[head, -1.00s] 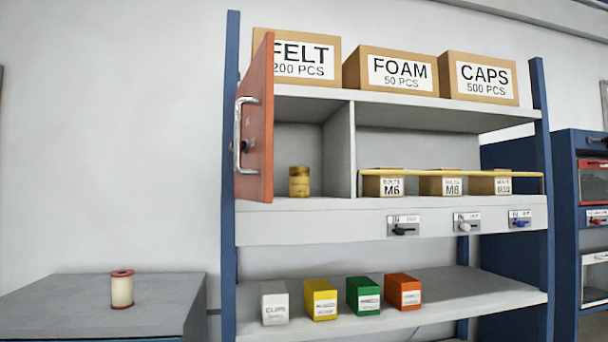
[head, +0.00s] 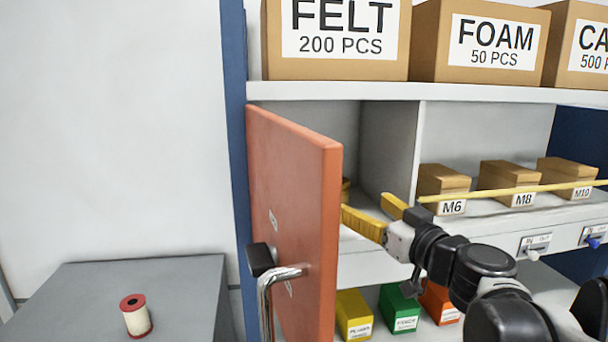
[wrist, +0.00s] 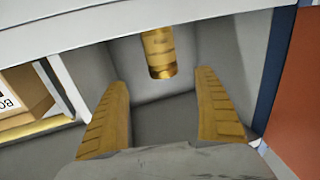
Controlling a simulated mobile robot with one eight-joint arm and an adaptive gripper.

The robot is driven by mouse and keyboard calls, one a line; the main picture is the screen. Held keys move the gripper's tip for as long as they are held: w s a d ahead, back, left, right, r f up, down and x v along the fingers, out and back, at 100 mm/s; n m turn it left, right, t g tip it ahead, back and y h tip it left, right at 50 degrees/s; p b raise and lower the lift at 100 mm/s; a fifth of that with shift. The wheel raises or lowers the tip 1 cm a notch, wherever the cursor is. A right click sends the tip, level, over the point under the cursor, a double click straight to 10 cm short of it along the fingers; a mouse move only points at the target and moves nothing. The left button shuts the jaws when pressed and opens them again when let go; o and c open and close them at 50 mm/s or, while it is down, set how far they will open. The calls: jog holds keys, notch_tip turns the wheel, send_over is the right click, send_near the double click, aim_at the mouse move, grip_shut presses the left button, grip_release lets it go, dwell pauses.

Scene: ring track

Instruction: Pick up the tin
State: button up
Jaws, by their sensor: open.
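The tin is a gold-brown ribbed cylinder inside the open cupboard compartment. In the wrist view the tin (wrist: 159,54) is ahead of my gripper, between the lines of the two fingers but beyond their tips. In the head view only a sliver of the tin (head: 346,190) shows past the door's edge. My gripper (head: 368,214) has yellow fingers and reaches to the compartment opening. It also shows in the wrist view (wrist: 165,82), where the fingers are wide apart with nothing between them. The orange-red cupboard door (head: 300,210) stands open and hides much of the compartment.
The compartment's divider wall (head: 391,150) is close to the right of my gripper. A yellow bar (head: 515,193) runs before the M6 box (head: 442,190) and its neighbours. The door handle (head: 270,290) juts out. A red-ended spool (head: 136,315) stands on a grey cabinet at left.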

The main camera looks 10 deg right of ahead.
jog(key=x, duration=0.4)
jog(key=shift+s+a, duration=0.1)
jog(key=shift+a, duration=0.05)
jog(key=p+x, duration=0.1)
jog(key=x, duration=0.5)
jog(key=shift+w+a+f, duration=0.1)
jog(key=shift+w+f, duration=0.05)
jog(key=shift+w, duration=0.2)
jog(key=shift+s, duration=0.2)
jog(key=shift+c, duration=0.7)
jog(key=c, duration=1.3)
